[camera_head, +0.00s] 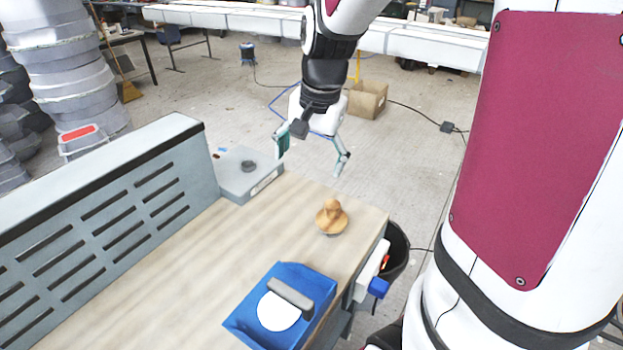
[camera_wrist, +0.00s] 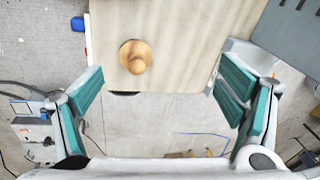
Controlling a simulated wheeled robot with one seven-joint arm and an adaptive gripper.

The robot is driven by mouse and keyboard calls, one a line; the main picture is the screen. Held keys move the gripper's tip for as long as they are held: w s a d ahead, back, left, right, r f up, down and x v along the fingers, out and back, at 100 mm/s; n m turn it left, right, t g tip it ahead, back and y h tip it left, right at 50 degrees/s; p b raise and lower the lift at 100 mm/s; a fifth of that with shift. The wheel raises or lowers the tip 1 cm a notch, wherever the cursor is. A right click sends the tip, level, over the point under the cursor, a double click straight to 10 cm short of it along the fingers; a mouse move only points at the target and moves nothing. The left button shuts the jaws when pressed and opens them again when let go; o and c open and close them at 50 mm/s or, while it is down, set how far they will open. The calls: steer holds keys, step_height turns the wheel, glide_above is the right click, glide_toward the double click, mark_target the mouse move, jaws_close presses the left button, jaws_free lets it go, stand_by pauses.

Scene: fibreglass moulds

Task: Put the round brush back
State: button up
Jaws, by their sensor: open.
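The round brush (camera_head: 332,216), a wooden dome with a knob on top, stands on the wooden table (camera_head: 185,265) near its right-hand edge. In the wrist view the brush (camera_wrist: 135,57) sits close to the table edge, between the lines of my fingers and beyond their tips. My gripper (camera_head: 312,155) is open and empty, above and past the table's far end, apart from the brush. Its two teal-padded fingers are spread wide in the wrist view (camera_wrist: 160,85). The brush's bristles are hidden under the wood.
A grey box (camera_head: 235,183) with a dark ring on top stands at the table's far corner. A blue tray (camera_head: 239,323) holds a white disc and a grey-handled tool. A slotted grey panel (camera_head: 100,215) borders the left side. A black bin (camera_head: 398,240) stands beside the table.

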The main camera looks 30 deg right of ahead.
steer(key=s+a+r+n+t, duration=0.1)
steer(key=s+a+r+n, duration=0.3)
steer(key=s, duration=0.3)
steer(key=s+a+r+n+t, duration=0.2)
steer(key=s+a+r+n, duration=0.3)
steer(key=s+a+n, duration=0.1)
steer(key=shift+s+r+n, duration=0.25)
steer(key=shift+s+n, duration=0.45)
steer(key=shift+s, duration=0.55)
